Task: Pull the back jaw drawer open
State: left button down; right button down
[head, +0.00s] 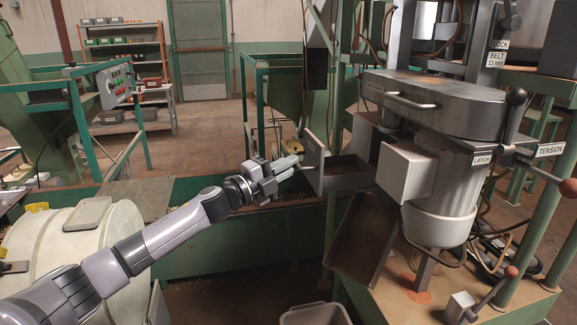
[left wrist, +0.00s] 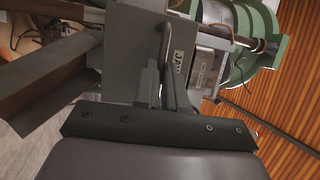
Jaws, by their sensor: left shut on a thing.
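The back jaw drawer (head: 345,181) is a grey metal box in the middle of the head view. It stands out from the machine, and its open, brownish inside shows. Its front plate (head: 312,155) faces left, towards my left gripper (head: 293,163). The left gripper is shut on the drawer's handle. In the left wrist view the front plate (left wrist: 133,52) carries a partly covered label that seems to read JAW. The bar handle (left wrist: 167,48) runs down to the fingers of the left gripper (left wrist: 158,88). My right gripper is not in view.
The grey machine has a rounded cover with a handle (head: 435,118), and a light grey box (head: 404,171) stands right of the drawer. A rusty chute (head: 362,240) slopes below it. A green trough (head: 215,250) lies under my arm. A pale drum (head: 85,245) stands at left.

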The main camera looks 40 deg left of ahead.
pick_arm(q)
jog(key=shift+s, duration=0.15)
dwell(0.3)
jog(key=c, duration=1.2)
grip_release()
jog(key=shift+a, duration=0.1)
jog(key=b+v, duration=0.1)
jog(key=v, duration=0.6)
